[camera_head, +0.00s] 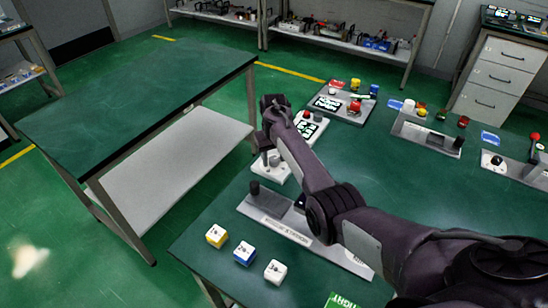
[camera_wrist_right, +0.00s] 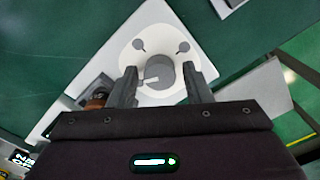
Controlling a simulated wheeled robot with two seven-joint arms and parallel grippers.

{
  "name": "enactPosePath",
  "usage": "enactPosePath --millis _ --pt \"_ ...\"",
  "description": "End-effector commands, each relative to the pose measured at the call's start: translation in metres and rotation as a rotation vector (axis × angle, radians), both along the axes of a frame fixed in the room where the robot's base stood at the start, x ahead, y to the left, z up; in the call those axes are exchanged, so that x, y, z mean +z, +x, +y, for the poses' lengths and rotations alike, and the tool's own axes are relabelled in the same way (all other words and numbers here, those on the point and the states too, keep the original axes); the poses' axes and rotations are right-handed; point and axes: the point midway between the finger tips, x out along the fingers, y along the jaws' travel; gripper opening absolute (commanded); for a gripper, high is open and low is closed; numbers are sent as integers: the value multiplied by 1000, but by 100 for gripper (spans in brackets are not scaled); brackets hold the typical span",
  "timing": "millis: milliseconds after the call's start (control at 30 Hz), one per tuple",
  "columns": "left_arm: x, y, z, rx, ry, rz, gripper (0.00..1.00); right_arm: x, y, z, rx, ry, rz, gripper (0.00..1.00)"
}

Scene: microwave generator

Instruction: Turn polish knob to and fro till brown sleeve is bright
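My right gripper (camera_wrist_right: 162,85) is open, with one finger on each side of a grey round knob (camera_wrist_right: 160,76) with a pale pointer mark. The knob sits on a white disc (camera_wrist_right: 137,50) on a pale plate. A small gap shows between the left finger and the knob; whether the right finger touches is hard to tell. A brownish cylinder (camera_wrist_right: 97,99), perhaps the brown sleeve, sits on the plate left of the fingers, partly hidden. In the head view my right gripper (camera_head: 268,152) is over the white fixture (camera_head: 296,160), and my arm hides much of it. My left gripper is out of view.
A grey panel with a black knob (camera_head: 254,188) lies in front, partly under my arm. Other panels (camera_head: 340,104) stand behind. A bare green table (camera_head: 130,100) is at left.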

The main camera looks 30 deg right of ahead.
Motion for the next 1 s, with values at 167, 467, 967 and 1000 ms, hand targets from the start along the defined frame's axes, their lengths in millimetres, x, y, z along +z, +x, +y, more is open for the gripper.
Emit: enactPosePath --millis 167,467,967,1000 --pt "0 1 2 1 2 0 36 0 0 0 0 0 0 21" --pt "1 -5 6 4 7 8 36 0 0 0 -12 0 1 8" --pt "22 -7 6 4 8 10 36 2 0 1 -307 1 2 8" --pt "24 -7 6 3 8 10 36 2 0 1 -345 1 3 8"
